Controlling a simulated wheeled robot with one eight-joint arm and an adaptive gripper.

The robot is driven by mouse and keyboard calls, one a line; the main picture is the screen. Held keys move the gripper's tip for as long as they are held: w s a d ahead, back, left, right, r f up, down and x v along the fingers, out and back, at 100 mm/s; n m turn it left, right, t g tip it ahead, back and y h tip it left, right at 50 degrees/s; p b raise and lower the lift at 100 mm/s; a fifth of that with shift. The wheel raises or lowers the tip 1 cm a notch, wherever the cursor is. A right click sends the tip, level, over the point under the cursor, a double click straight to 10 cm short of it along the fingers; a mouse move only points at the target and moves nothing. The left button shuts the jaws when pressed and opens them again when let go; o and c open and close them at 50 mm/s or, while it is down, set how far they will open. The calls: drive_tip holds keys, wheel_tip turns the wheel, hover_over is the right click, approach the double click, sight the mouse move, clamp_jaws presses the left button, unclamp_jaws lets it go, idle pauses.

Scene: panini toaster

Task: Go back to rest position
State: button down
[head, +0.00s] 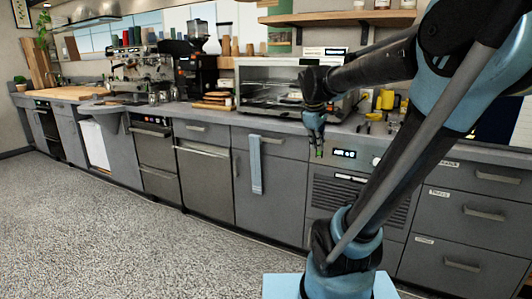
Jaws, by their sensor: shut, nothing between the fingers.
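My gripper (317,150) hangs at the end of my bent arm, pointing down, in the right half of the head view. It is in front of the counter edge, near a panel with a small lit display (345,153). Its fingers look closed and hold nothing. The toaster oven (268,84), silver with a glass front, stands on the counter behind and to the left of my gripper. My arm hides part of its right side.
A grey counter with cabinets (205,158) runs along the wall. A blue towel (255,164) hangs on a cabinet front. An espresso machine (138,72) stands further left. Yellow items (386,99) stand at the right. The speckled floor (110,235) at the left is clear.

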drive_tip(key=s+f+m+g+y, duration=0.1)
drive_tip(key=s+f+m+y, duration=0.1)
drive_tip(key=s+f+m, duration=0.8)
drive_tip(key=s+f, duration=0.8)
drive_tip(key=s, duration=0.2)
drive_tip(key=shift+s+d, duration=0.2)
drive_tip(key=shift+s, duration=0.2)
drive_tip(key=shift+w+f, duration=0.15)
drive_tip(key=shift+w, duration=0.35)
